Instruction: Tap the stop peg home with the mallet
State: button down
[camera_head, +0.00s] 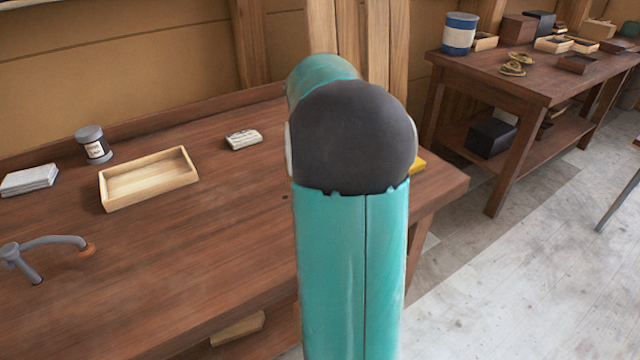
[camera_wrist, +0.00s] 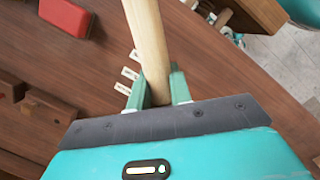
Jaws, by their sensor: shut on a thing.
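In the wrist view my gripper (camera_wrist: 160,90) is shut on a pale wooden handle (camera_wrist: 147,40), with one green finger on each side of it. The handle runs up and out of the top of the picture, so the mallet's head is not visible. At the left of the wrist view, dark wooden blocks (camera_wrist: 52,106) have lighter round wooden ends beside them. I cannot tell whether one of these is the stop peg. In the head view my arm hides my gripper and the handle.
A red box (camera_wrist: 65,17) lies at the upper left of the wrist view, with small white labels near my fingers. In the head view, the bench holds a shallow wooden tray (camera_head: 150,181), a jar (camera_head: 94,145) and a grey hook-shaped tool (camera_head: 45,252). A second table (camera_head: 540,80) stands at right.

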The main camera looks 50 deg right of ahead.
jog(key=shift+s+a+r, duration=0.15)
jog(key=shift+s+r, duration=0.1)
jog(key=shift+w+f, duration=0.1)
jog(key=shift+w+d+r, duration=0.15)
jog(key=shift+d+r, duration=0.05)
jog(key=shift+r, duration=2.3)
jog(key=shift+s+a, duration=0.15)
jog(key=shift+s, duration=0.05)
